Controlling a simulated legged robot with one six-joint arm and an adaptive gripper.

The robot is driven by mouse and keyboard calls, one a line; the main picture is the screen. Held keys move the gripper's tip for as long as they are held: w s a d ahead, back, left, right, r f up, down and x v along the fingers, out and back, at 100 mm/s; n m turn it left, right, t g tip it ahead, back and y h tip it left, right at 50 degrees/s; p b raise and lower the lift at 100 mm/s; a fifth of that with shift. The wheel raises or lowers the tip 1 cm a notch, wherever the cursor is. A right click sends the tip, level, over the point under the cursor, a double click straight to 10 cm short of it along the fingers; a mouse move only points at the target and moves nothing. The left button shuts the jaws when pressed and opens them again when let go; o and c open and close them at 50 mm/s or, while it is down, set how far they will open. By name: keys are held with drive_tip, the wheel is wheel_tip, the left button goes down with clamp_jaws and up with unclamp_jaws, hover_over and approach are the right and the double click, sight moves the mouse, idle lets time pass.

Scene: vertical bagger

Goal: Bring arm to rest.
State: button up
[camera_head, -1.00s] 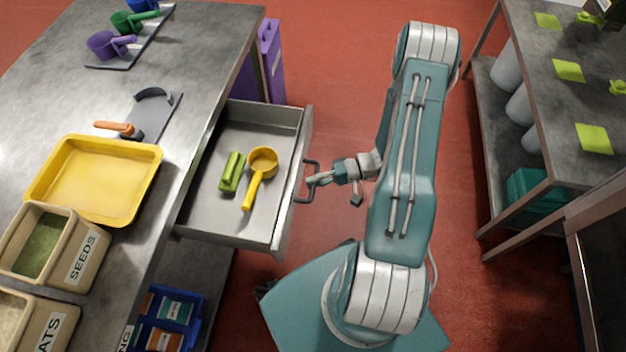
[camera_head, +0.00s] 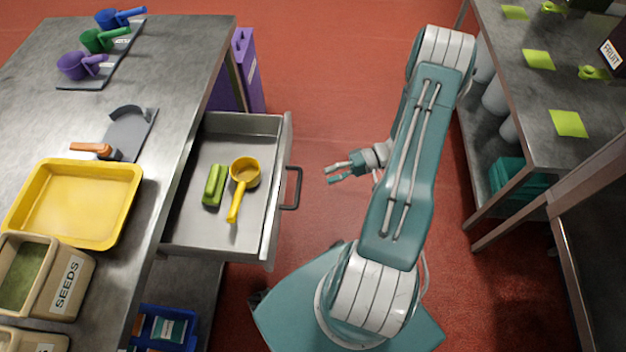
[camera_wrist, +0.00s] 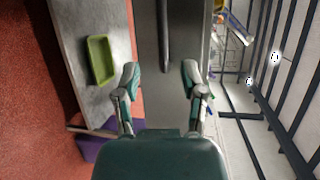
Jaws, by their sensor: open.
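My gripper (camera_head: 338,172) is open and empty in the head view. It hangs over the red floor, to the right of the drawer handle (camera_head: 292,188) and apart from it. My teal arm is folded above my base. In the wrist view my gripper (camera_wrist: 163,80) shows with its two fingers spread and nothing between them; a grey drawer front (camera_wrist: 172,30) with a dark handle lies beyond. The drawer (camera_head: 188,222) is pulled out and holds a yellow scoop (camera_head: 243,176) and a green object (camera_head: 214,186).
The steel counter (camera_head: 185,60) on the left carries a yellow tray (camera_head: 128,215), a SEEDS bin (camera_head: 75,280) and several coloured scoops. Another table (camera_head: 520,110) with green squares stands on the right. Red floor lies open between the drawer and my arm.

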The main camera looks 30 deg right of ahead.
drive_tip(key=shift+v, duration=1.2)
drive_tip(key=w+a+r+n+g+h, duration=0.1)
drive_tip(key=a+r+n+g+h, duration=0.25)
drive_tip(key=r, duration=0.55)
drive_tip(key=w+a+r+g+h, duration=0.1)
drive_tip(key=a+r+g+h, duration=0.1)
drive_tip(key=a+r+h, duration=0.6)
drive_tip(key=s+a+r+t+h, duration=0.2)
drive_tip(key=s+a+r+t, duration=0.1)
drive_tip(key=r, duration=0.5)
drive_tip(key=s+a+r+t+h, duration=0.2)
drive_tip(key=s+a+r+t, duration=0.1)
drive_tip(key=r, duration=0.5)
drive_tip(key=shift+s+r+t, duration=0.35)
drive_tip(key=shift+s+t, duration=0.1)
drive_tip(key=shift+s, duration=0.75)
drive_tip(key=shift+a+n, duration=0.15)
drive_tip(key=shift+n, duration=0.1)
